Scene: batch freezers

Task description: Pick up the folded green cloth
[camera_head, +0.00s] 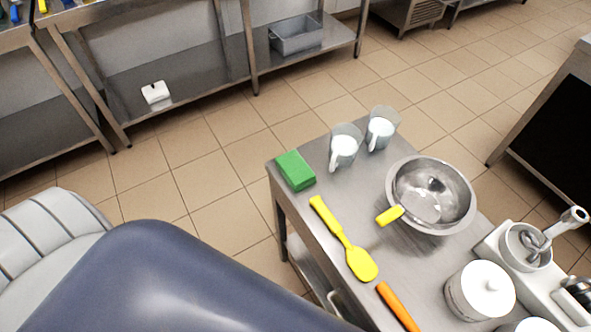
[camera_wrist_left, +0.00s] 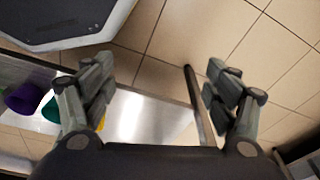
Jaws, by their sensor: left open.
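The folded green cloth (camera_head: 295,171) is a small bright green block lying flat at the far left corner of the steel table (camera_head: 345,215). Nothing covers it in the head view. I cannot make it out in the left wrist view. My left gripper (camera_wrist_left: 158,90) is open, with its two fingers wide apart and nothing between them. A strip of bright metal surface and tiled floor show beyond the fingers. The left gripper does not show in the head view, so its distance from the cloth is unclear. My right gripper is in neither view.
Two clear jugs (camera_head: 344,147) (camera_head: 382,131) stand right of the cloth. Purple (camera_wrist_left: 25,98), teal and yellow things show in the wrist view.

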